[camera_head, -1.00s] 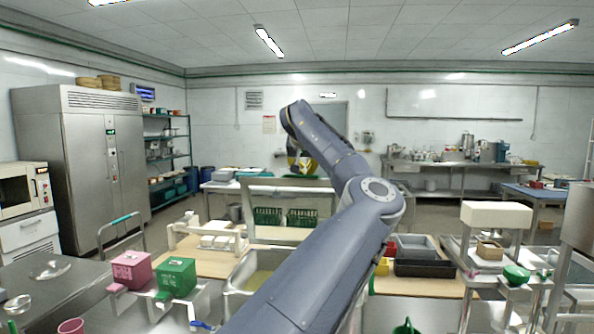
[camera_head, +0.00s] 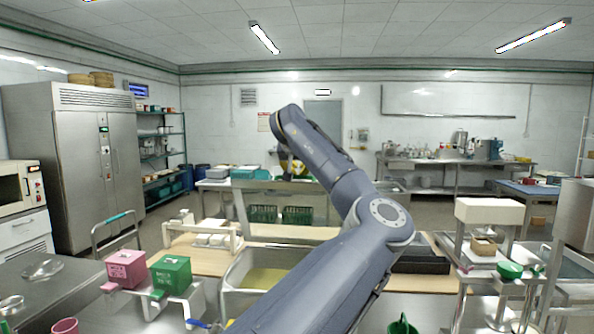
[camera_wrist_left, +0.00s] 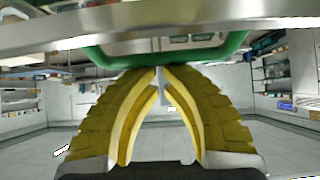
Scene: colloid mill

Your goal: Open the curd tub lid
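The curd tub (camera_head: 237,272) is a light grey open-topped vessel with yellowish contents, standing in the middle of the head view. A grey frame (camera_head: 236,207) stands up behind it and looks like its raised lid; I cannot see a hinge. My left gripper (camera_head: 287,176) is near the frame's top edge, partly hidden by my wrist. In the left wrist view, the yellow fingers (camera_wrist_left: 159,74) meet at their tips just below a green bar (camera_wrist_left: 215,53), which runs crosswise under a metal edge. I cannot tell whether they touch it. My right gripper is not in view.
A pink box (camera_head: 126,266) and a green box (camera_head: 171,273) stand left of the tub. A cart with a teal handle (camera_head: 113,217) is farther left. Green crates (camera_head: 264,214) show through the frame. A dark tray (camera_head: 420,262) lies right of my arm.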

